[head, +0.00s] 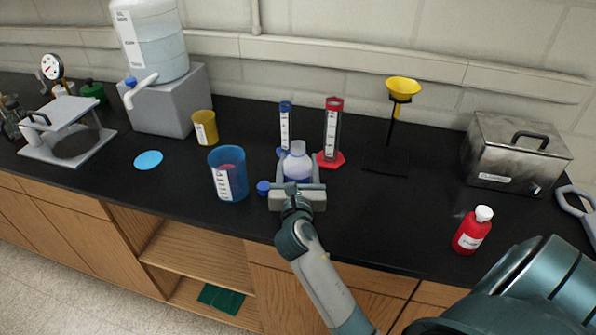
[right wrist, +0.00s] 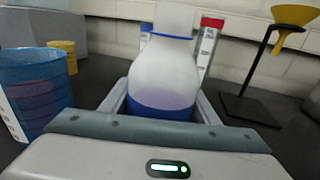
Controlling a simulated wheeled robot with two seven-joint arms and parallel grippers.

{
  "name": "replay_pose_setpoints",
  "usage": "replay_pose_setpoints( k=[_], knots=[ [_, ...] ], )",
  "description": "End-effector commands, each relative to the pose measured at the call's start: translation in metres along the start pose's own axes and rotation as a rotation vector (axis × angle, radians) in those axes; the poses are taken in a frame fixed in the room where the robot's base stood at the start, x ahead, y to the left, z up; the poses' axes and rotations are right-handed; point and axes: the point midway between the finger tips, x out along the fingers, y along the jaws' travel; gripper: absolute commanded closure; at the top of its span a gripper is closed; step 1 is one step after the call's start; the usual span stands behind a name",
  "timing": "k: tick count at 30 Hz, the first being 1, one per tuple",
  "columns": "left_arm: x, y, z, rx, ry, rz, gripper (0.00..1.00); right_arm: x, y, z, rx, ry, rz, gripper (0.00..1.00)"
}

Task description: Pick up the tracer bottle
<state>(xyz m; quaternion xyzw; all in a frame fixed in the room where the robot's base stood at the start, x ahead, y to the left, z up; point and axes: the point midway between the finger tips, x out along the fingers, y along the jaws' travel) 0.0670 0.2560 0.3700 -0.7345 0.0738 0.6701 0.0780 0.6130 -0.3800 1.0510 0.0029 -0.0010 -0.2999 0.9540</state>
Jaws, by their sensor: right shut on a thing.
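A translucent white bottle with blue-violet liquid in its lower part (head: 298,163) stands upright near the middle of the counter. It fills the middle of the right wrist view (right wrist: 163,80). My right gripper (head: 297,184) is shut on this bottle, one finger on each side. The gripper body hides the bottle's base, so I cannot tell whether it touches the counter. No name is readable on it. A red bottle with a white cap and a label too small to read (head: 472,231) stands apart at the right. My left gripper is out of view.
A blue beaker (head: 229,170) and a small blue cap-like piece (head: 263,187) are left of the held bottle. Blue (head: 285,125) and red (head: 333,130) cylinders stand close behind it. A yellow funnel on a stand (head: 403,88) and a metal box (head: 515,150) are farther right.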

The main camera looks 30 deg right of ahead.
Motion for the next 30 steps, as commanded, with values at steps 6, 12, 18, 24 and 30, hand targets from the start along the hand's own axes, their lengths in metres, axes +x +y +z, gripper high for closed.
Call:
replay_pose_setpoints(
  k=[6,12,18,24,30],
  knots=[
    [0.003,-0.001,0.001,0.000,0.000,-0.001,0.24,-0.012,-0.029,0.029,-0.003,-0.005,0.001,0.77],
    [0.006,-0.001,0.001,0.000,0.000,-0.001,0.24,-0.028,-0.064,0.052,-0.002,-0.005,0.000,0.77],
    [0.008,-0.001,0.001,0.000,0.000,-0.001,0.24,-0.039,-0.091,0.070,-0.003,-0.004,0.000,0.77],
    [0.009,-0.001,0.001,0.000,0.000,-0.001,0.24,-0.045,-0.105,0.079,-0.001,-0.002,0.001,0.77],
    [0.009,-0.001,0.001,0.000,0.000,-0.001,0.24,-0.046,-0.107,0.080,0.000,-0.001,0.001,0.77]
  ],
)
